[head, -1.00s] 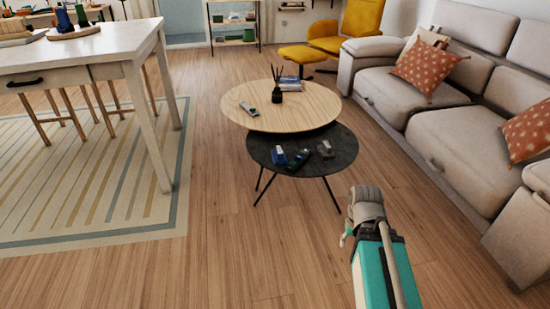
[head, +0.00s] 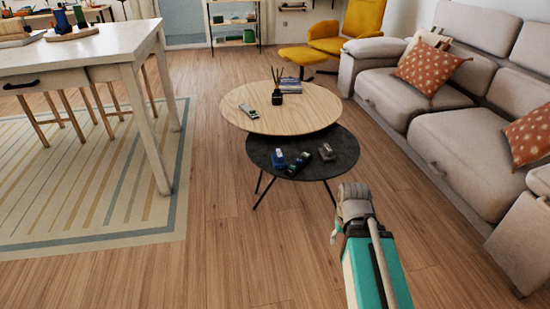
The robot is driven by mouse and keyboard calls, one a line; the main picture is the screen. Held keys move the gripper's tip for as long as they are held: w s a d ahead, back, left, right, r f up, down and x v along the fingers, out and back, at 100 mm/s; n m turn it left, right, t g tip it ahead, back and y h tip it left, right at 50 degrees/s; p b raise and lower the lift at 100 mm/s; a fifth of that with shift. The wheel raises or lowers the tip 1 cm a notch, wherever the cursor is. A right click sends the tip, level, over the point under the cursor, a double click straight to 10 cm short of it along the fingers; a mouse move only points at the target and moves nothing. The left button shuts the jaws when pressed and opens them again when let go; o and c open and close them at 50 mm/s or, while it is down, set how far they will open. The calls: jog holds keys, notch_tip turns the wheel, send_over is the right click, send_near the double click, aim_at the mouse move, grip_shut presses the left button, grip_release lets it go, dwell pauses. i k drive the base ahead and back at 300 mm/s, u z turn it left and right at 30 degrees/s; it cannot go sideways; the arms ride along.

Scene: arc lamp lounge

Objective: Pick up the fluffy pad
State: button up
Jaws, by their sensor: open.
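I cannot single out a fluffy pad with certainty. The soft things in view are an orange cushion with pale dots (head: 432,66) leaning on the far seat of the grey sofa (head: 455,122), a similar orange cushion (head: 530,135) on the near seat, and a pale cushion (head: 432,38) partly hidden behind the first. My arm, teal and grey, rises from the bottom right over the floor, apart from the sofa and tables. The fingers of my gripper do not show.
A round wooden table (head: 300,122) overlaps a lower black round table (head: 340,165) holding several small objects. A white table (head: 75,55) stands on a striped rug (head: 90,215) at left. A yellow armchair (head: 355,25) is behind. The wooden floor in front is clear.

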aim_at(278, 160)
jog(key=i, duration=0.9)
jog(key=z, duration=0.05)
